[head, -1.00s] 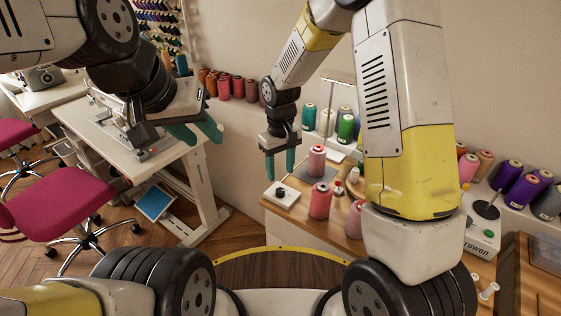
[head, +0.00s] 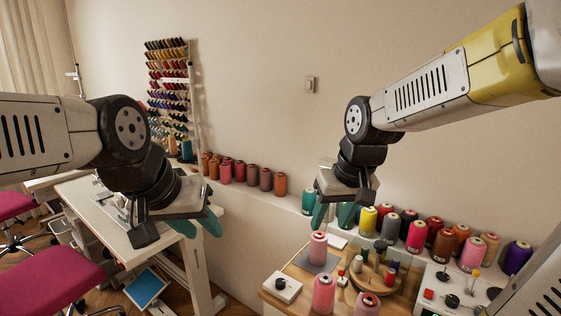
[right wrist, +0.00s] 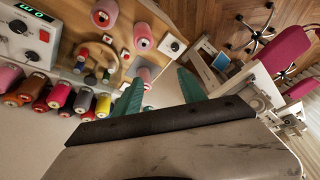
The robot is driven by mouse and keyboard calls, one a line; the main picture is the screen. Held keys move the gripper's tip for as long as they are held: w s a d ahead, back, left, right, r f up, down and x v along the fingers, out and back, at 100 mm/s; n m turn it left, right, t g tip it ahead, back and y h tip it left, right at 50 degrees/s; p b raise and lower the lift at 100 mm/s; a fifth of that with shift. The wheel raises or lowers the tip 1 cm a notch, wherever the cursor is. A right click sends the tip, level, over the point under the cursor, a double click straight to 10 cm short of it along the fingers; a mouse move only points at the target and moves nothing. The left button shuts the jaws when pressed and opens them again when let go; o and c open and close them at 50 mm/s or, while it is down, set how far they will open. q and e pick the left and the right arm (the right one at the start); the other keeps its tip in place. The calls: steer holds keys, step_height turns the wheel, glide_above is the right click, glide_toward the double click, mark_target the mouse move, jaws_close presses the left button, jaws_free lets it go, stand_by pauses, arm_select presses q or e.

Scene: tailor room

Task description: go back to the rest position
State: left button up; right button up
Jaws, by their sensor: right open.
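My left gripper (head: 199,226) hangs in front of the white sewing table at the left of the head view. Its teal fingers look apart, with nothing visible between them. My right gripper (head: 334,214) points down above the back of the wooden work table, near the row of spools. Its teal fingers are apart and empty. The right wrist view also shows the open right gripper (right wrist: 160,95), with nothing between its fingers.
The wooden table (head: 300,263) carries pink spools (head: 323,293), a white box with a black knob (head: 282,287) and a round wooden holder (head: 372,280). Several spools line the wall ledge. A white sewing table (head: 100,222) and a magenta chair (head: 55,285) stand left.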

steer(key=s+d+r+m+t, duration=0.2)
steer(key=s+d+r, duration=0.1)
steer(key=s, duration=0.6)
steer(key=shift+d+r, duration=0.2)
steer(key=shift+r, duration=0.35)
stand_by(4.0)
